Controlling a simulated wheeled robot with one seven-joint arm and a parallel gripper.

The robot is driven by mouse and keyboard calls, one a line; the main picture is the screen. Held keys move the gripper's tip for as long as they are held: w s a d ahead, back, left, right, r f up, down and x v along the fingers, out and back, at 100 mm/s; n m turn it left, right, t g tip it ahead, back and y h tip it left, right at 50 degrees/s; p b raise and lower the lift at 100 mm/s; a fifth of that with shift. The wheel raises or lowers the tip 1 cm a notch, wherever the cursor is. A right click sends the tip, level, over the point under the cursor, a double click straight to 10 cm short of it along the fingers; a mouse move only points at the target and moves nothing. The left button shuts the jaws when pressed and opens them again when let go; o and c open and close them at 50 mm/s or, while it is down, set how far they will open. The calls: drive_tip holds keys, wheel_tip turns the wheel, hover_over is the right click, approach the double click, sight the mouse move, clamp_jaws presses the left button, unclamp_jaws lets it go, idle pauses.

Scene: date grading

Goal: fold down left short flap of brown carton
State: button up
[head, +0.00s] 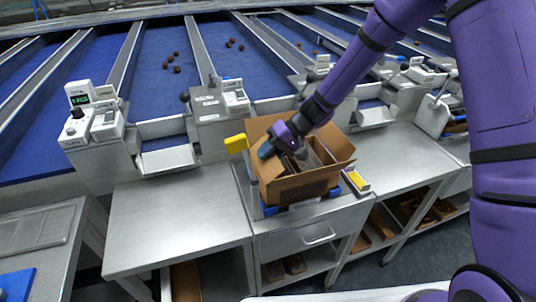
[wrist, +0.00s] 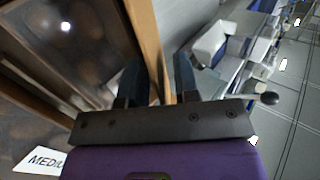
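The brown carton (head: 292,190) stands open on the steel bench. Clear film and dark contents show inside it. Its left short flap (head: 250,160) appears to stand upright, partly hidden by my gripper. My gripper (head: 266,150) is at the carton's upper left. In the wrist view, the two dark fingers of my gripper (wrist: 158,82) are apart, with an upright cardboard edge (wrist: 150,40) running between them. I cannot tell whether either finger touches it. The carton's inside lies left of that edge.
A yellow-headed post (head: 237,143) stands close at the carton's left. Grey weighing units (head: 92,125) line the back. The bench top (head: 175,215) left of the carton is clear.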

drive_tip(key=shift+a, duration=0.1)
clamp_jaws()
drive_tip(key=shift+f, duration=0.1)
drive_tip(key=shift+d+f+g+y, duration=0.15)
drive_tip(key=shift+d+f+y, duration=0.1)
drive_tip(key=shift+y, duration=0.35)
drive_tip(key=shift+d+f+g+y, duration=0.15)
drive_tip(key=shift+f+y, duration=0.05)
drive_tip(key=shift+y, duration=0.4)
drive_tip(key=shift+w+f+y, duration=0.1)
drive_tip(key=shift+f+y, duration=0.15)
drive_tip(key=shift+y, duration=0.45)
drive_tip(key=shift+d, duration=0.1)
unclamp_jaws()
